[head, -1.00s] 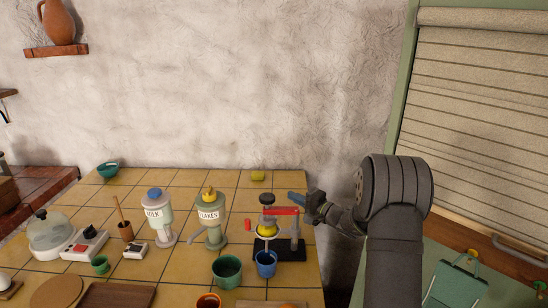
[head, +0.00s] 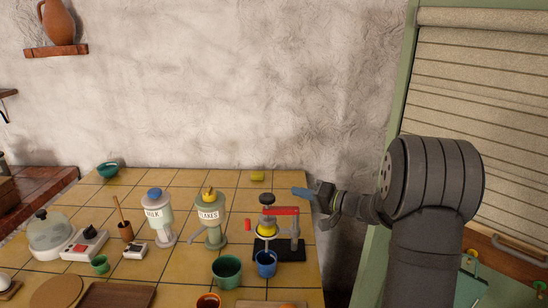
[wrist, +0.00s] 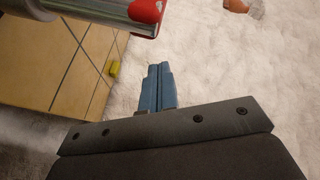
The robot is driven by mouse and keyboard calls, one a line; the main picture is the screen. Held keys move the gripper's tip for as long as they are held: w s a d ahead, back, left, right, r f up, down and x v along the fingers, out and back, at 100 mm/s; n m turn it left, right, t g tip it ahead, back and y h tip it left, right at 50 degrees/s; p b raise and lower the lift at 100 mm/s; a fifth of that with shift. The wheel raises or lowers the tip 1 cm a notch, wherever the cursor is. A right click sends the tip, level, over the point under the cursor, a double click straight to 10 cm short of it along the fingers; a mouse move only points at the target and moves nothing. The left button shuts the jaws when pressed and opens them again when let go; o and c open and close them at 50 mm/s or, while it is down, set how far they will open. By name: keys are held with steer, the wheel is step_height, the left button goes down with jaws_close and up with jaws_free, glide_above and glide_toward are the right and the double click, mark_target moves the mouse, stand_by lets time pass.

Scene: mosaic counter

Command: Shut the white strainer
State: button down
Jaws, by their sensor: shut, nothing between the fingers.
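No part is plainly marked as a white strainer. The likeliest thing is the press-like stand with a black base (head: 290,252), a pale column, a yellow bowl (head: 266,231) and a red lever (head: 281,211). The red lever lies about level in the head view. In the wrist view a pale bar with a red end (wrist: 146,12) crosses the top. My gripper (head: 298,191) has blue fingers pressed together, with nothing between them. It is up and right of the lever, apart from it. The fingers also show in the wrist view (wrist: 158,82).
A blue cup (head: 266,264) stands at the press's front and a green cup (head: 227,270) to its left. Flakes (head: 209,216) and milk (head: 155,214) dispensers stand further left. A yellow block (head: 257,176) lies behind. The counter's right edge is close to the press.

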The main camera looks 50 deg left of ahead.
steer(key=s+a+r+n+t+h, duration=0.1)
steer(key=s+r+n+h, duration=0.2)
steer(key=r+n, duration=0.3)
steer(key=s+a+r+n+t+h, duration=0.2)
steer(key=s+r+n+h, duration=0.2)
steer(key=r+n, duration=0.3)
steer(key=shift+s+r+n, duration=0.3)
steer(key=shift+s+n, duration=0.2)
steer(key=shift+n, duration=2.2)
steer(key=shift+a+f, duration=0.1)
steer(key=w+d+f+m+g+y, duration=0.1)
steer(key=w+f+m+y, duration=0.2)
steer(key=f+m, duration=0.3)
steer(key=w+d+f+m+g+y, duration=0.1)
steer(key=w+f+m+g+y, duration=0.1)
steer(key=f+m, duration=0.4)
steer(key=shift+w+d+f+m+y, duration=0.3)
steer(key=shift+w+m+y, duration=0.45)
steer(key=shift+m, duration=1.55)
steer(key=shift+a+g+h, duration=0.1)
steer(key=shift+g+h, duration=0.15)
steer(key=shift+g, duration=0.15)
